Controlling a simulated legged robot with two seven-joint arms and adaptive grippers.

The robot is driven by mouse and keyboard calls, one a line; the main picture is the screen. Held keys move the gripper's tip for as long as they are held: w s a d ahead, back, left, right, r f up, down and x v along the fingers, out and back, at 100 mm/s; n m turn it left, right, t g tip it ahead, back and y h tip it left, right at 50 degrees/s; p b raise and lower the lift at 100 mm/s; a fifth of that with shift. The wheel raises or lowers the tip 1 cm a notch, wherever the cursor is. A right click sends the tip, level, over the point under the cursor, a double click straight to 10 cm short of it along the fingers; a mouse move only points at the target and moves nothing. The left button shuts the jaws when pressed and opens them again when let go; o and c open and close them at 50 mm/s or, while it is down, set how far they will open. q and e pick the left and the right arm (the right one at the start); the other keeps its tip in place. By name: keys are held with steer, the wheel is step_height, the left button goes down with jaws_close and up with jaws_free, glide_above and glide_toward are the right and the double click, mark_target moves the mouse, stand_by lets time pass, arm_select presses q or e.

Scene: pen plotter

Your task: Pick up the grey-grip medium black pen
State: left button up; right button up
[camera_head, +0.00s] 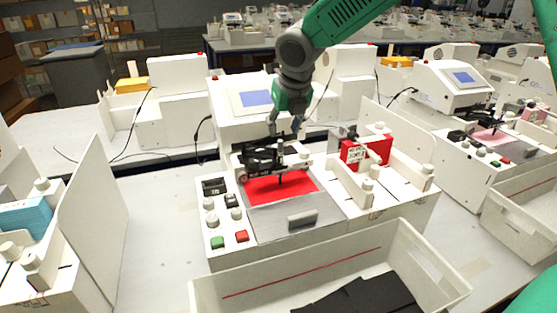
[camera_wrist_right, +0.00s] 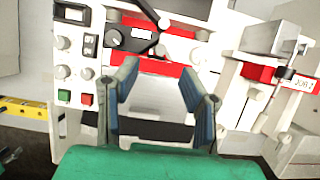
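The white pen plotter (camera_head: 225,135) stands on the table, with a black pen carriage (camera_head: 265,158) over a red sheet (camera_head: 265,188). A thin dark upright shape (camera_head: 281,178) at the carriage may be a pen; its grip colour is too small to tell. The carriage also shows in the wrist view (camera_wrist_right: 140,42). My right gripper (camera_head: 285,122) hangs above the carriage, pointing down. In the wrist view its two fingers (camera_wrist_right: 162,70) are apart with nothing between them; the plotter's grey plate lies beyond. My left gripper is not in view.
A white bin (camera_head: 330,265) with dark material in it stands in front of the plotter. A red block (camera_head: 375,152) sits in the white holder to the right. A tall white panel (camera_head: 85,225) stands at the left. Open table lies between that panel and the plotter.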

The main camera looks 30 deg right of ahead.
mark_target(282, 142)
steer(key=x, duration=0.2)
steer(key=shift+w+d+f, duration=0.15)
steer(key=shift+w+f, duration=0.05)
steer(key=shift+x, duration=2.65)
steer(key=shift+s, duration=0.1)
steer(key=shift+c, duration=0.5)
jaws_close()
